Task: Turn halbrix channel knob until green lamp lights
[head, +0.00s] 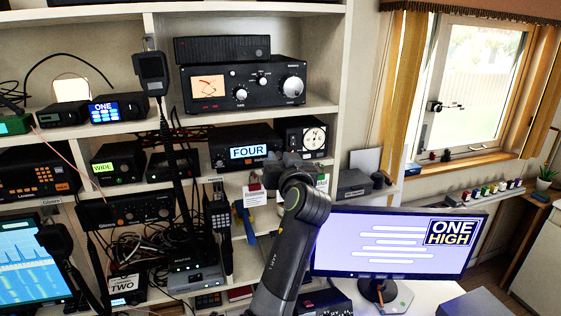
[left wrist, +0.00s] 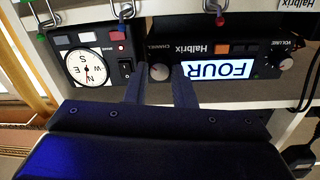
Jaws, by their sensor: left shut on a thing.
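The Halbrix radio (head: 222,152) sits on a middle shelf, its lit display (head: 249,152) reading FOUR. In the left wrist view, the radio (left wrist: 203,48) appears upside down. Its CHANNEL knob (left wrist: 160,71) lies between the fingers of my left gripper (left wrist: 160,84), which is shut on it. In the head view my left gripper (head: 287,164) covers the knob. An orange square (left wrist: 222,48) shows on the radio's front beside darker squares; I see no green light there. My right gripper is in neither view.
A compass unit (head: 305,136) stands close beside the radio; it also shows in the wrist view (left wrist: 86,67). Tags (head: 254,195) hang below the shelf edge. A monitor (head: 395,243) reading ONE HIGH stands at right. Other radios and cables crowd the left shelves.

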